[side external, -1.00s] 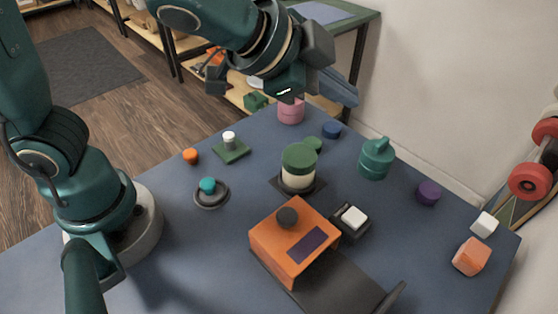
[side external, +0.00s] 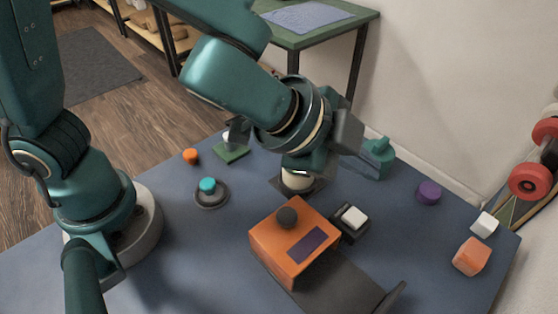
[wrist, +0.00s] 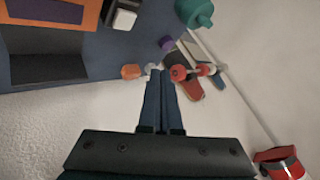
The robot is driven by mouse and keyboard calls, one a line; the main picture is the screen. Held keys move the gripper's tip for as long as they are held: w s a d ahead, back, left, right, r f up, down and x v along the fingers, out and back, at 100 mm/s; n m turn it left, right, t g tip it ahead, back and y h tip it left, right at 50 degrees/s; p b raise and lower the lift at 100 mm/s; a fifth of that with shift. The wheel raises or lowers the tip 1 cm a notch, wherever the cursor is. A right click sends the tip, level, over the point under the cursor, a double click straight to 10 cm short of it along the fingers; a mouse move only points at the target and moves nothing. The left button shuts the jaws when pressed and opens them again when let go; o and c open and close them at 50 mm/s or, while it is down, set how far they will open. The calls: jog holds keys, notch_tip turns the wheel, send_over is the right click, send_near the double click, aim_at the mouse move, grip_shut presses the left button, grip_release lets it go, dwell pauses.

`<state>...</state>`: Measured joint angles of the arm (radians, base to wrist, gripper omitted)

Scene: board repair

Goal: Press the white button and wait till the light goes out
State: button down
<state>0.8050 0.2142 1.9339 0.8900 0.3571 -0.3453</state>
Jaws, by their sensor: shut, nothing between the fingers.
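The white button (side external: 354,216) sits on a small black base beside the orange box (side external: 268,238) in the side view. It also shows at the top left of the wrist view (wrist: 125,18). The orange box carries a dark round knob (side external: 287,217) and a dark purple panel (side external: 307,244). I cannot make out any lit light. My gripper (wrist: 161,75) is shut and empty, its two fingers together in the wrist view. In the side view my wrist is above the table, behind the button and apart from it; the fingertips are hard to make out there.
A teal knob (side external: 207,185) and an orange cylinder (side external: 190,156) are at left. A wall borders the right side.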

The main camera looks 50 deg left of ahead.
aim_at(347, 217)
jog(key=shift+f, duration=3.8)
jog(key=shift+f, duration=0.15)
jog(key=shift+f, duration=0.3)
jog(key=shift+f, duration=0.5)
jog(key=shift+r, duration=0.95)
jog(key=shift+r, duration=2.5)
